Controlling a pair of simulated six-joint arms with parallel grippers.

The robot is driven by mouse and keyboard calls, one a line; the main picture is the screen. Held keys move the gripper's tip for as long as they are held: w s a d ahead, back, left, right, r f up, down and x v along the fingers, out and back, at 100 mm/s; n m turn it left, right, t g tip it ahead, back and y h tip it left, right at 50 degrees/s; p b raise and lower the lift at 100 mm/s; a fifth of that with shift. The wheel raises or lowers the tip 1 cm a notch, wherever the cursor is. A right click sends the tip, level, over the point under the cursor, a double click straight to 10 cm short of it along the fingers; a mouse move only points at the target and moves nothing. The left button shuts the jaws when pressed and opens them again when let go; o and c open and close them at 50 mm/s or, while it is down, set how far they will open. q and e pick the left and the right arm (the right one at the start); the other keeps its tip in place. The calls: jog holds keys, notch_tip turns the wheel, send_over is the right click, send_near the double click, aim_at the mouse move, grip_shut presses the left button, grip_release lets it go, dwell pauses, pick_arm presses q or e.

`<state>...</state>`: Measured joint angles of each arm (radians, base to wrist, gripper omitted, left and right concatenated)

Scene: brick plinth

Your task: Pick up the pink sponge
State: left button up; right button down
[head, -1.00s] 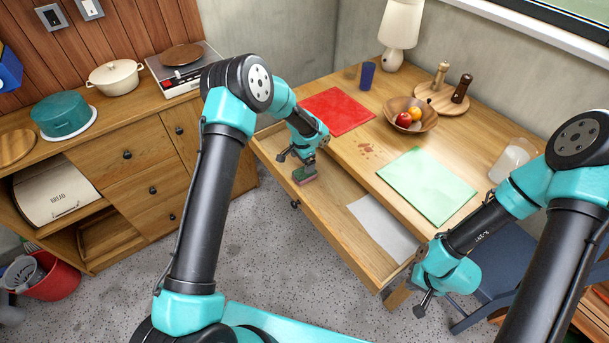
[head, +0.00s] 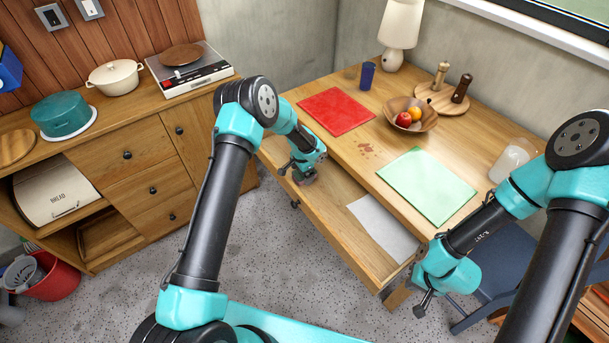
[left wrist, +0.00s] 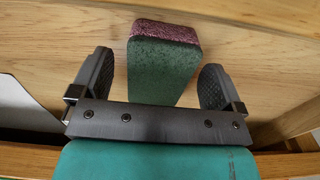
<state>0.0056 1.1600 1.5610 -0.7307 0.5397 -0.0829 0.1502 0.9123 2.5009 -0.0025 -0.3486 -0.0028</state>
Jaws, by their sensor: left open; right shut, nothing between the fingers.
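The sponge (left wrist: 163,65) is a block with a dark green broad face and a pink strip along its far edge. It lies in the open wooden drawer. My left gripper (left wrist: 157,72) is open, with one finger on each side of the sponge and a visible gap to each. In the head view my left gripper (head: 298,172) is down at the drawer's left end and hides most of the sponge. My right gripper (head: 422,303) is shut and empty, beside the drawer's near right corner.
The drawer (head: 335,215) sticks out from under the table and also holds a white sheet (head: 383,229). The tabletop above carries a red mat (head: 336,111), a green mat (head: 428,185) and a fruit bowl (head: 427,123). A chair (head: 495,265) stands at the right.

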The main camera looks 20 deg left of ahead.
pick_arm(q)
jog(key=shift+f, duration=0.6)
jog(key=shift+c, duration=0.4)
jog(key=c, duration=0.9)
